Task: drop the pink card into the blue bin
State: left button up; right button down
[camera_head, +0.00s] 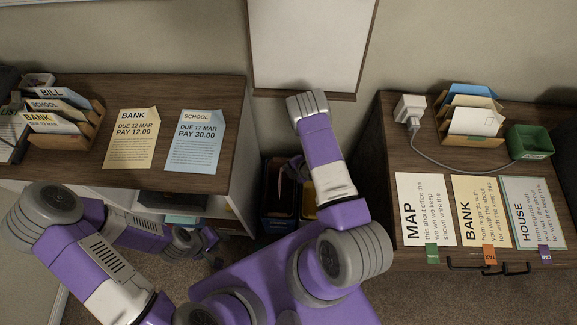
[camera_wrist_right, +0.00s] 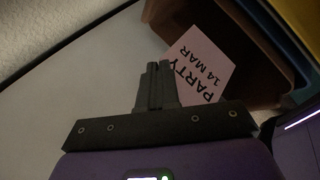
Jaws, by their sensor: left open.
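The pink card (camera_wrist_right: 207,75), marked PARTY 14 MAR, shows at the fingertips of my right gripper (camera_wrist_right: 159,70) in the right wrist view. The fingers are closed together at the card's edge, and the card is tilted. The blue bin (camera_head: 279,226) stands low on the floor between the two desks. My right gripper is down by it in the head view (camera_head: 296,166), partly hidden by my arm. A blue rim (camera_wrist_right: 283,38) passes right of the card in the wrist view. My left gripper (camera_head: 213,254) is open, low in front of the left desk.
A yellow bin (camera_head: 308,211) stands right of the blue bin, partly behind my arm. The left desk (camera_head: 236,120) carries letters and a sorter. The right desk (camera_head: 390,155) carries cards, a sorter, a plug and a green box (camera_head: 530,141).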

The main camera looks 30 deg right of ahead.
jog(key=shift+f, duration=1.65)
jog(key=c, duration=1.3)
grip_release()
jog(key=p+v, duration=0.3)
jog(key=v, duration=0.4)
jog(key=shift+s+r, duration=0.15)
jog(key=shift+r, duration=0.1)
